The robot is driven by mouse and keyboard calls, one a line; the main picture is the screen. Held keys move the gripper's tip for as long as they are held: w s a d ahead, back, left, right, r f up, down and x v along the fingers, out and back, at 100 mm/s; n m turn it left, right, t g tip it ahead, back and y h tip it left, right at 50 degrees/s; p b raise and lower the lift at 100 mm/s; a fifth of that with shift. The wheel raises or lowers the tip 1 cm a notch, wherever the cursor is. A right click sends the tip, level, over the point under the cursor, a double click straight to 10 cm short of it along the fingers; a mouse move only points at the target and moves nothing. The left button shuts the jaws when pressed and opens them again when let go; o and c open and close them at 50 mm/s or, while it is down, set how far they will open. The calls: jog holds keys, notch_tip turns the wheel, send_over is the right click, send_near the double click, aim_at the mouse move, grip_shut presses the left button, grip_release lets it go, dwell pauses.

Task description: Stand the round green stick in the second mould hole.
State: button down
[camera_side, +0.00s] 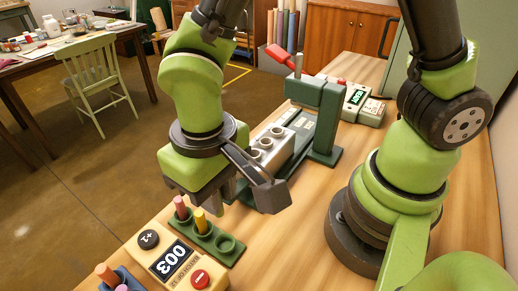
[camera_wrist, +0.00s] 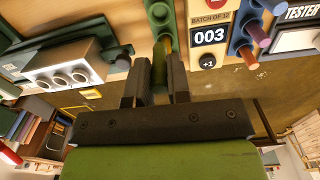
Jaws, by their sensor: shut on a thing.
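My gripper (camera_wrist: 157,88) has its two dark fingers closed around a narrow green stick (camera_wrist: 158,72), seen in the wrist view. Most of the stick is hidden by the fingers, and it does not show clearly in the side view. In the side view my gripper (camera_side: 232,192) hangs above the table, behind the green rack and in front of the mould. The grey mould (camera_side: 283,152) has a row of holes that look empty. It also shows at the left of the wrist view (camera_wrist: 65,90).
A green press (camera_side: 323,110) with a red handle (camera_side: 281,59) stands behind the mould. A counter box reading 003 (camera_side: 158,250) lies beside the rack, and a blue rack (camera_side: 134,283) with orange and pink sticks sits at the front left. Bare table lies right of the rack.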

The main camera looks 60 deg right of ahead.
jog(key=w+d+r+m, duration=0.25)
jog(key=d+m, duration=0.35)
jog(key=d, duration=0.4)
jog(key=w+d+r+m, duration=0.25)
jog(key=d+m, duration=0.35)
jog(key=d, duration=0.4)
jog(key=shift+s+d+f, duration=0.1)
jog(key=shift+s+f, duration=0.05)
jog(key=shift+f, duration=4.75)
jog(key=c, duration=1)
grip_release()
